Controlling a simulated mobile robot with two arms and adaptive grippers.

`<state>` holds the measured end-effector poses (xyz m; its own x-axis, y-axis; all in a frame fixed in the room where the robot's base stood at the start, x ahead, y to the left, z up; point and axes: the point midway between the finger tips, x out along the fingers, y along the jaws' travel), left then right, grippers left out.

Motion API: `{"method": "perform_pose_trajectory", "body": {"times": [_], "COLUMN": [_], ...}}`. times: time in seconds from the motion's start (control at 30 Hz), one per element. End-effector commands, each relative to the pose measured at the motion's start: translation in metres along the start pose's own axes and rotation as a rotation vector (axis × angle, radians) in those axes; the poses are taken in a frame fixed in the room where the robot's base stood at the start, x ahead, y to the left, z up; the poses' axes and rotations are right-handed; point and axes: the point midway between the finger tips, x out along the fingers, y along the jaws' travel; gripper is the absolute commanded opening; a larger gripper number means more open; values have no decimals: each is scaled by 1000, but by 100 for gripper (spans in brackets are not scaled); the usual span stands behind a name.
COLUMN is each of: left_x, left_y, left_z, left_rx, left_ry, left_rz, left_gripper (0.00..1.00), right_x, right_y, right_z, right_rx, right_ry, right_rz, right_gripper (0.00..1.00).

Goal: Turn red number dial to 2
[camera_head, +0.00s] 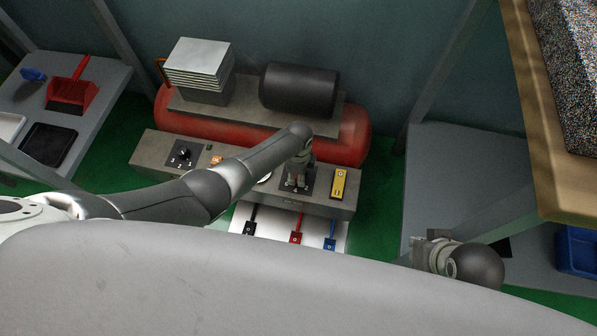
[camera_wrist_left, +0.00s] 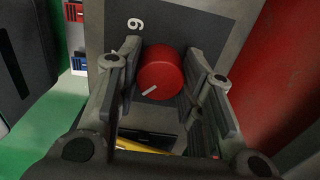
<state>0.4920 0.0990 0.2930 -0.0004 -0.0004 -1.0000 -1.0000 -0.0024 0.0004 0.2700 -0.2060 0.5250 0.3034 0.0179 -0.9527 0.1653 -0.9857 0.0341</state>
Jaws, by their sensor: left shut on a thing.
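The red dial (camera_wrist_left: 160,72) shows in the left wrist view, a round knob on a dark plate (camera_wrist_left: 185,28). A white line on its face points to the lower left of that picture. In the head view my left gripper (camera_head: 298,182) is at the grey control panel (camera_head: 225,181) and hides the dial. My right gripper (camera_head: 428,248) is at lower right, its fingers unclear.
A black dial (camera_head: 183,153) with white numerals and a yellow switch plate (camera_head: 339,183) are on the same panel. Black, red (camera_head: 296,237) and blue (camera_head: 330,243) tags hang below it. A red tank (camera_head: 352,135) lies behind. A wooden-edged table (camera_head: 530,110) stands at right.

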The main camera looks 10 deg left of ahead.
Motion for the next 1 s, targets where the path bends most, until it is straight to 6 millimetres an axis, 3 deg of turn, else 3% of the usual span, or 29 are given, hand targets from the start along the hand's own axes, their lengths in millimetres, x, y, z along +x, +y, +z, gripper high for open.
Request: {"method": "perform_pose_trajectory", "body": {"times": [0.5, 0.53, 0.67, 1.0], "left_x": [-1, -1, 0, 0], "left_y": [-2, -2, -1, 0], "left_z": [2, 2, 2, 0], "left_rx": [-19, -19, -18, -17], "left_ry": [-3, -3, -2, -1], "left_rz": [-3, -3, -2, -1], "left_gripper": [12, 39, 56, 57], "right_x": [0, 0, 0, -1], "right_y": [0, 0, 0, 0], "right_z": [0, 0, 0, -2], "right_rx": [0, 0, 0, 1], "right_ry": [1, 1, 1, 5], "right_rz": [0, 0, 0, 0], "right_gripper": [0, 0, 0, 0]}}
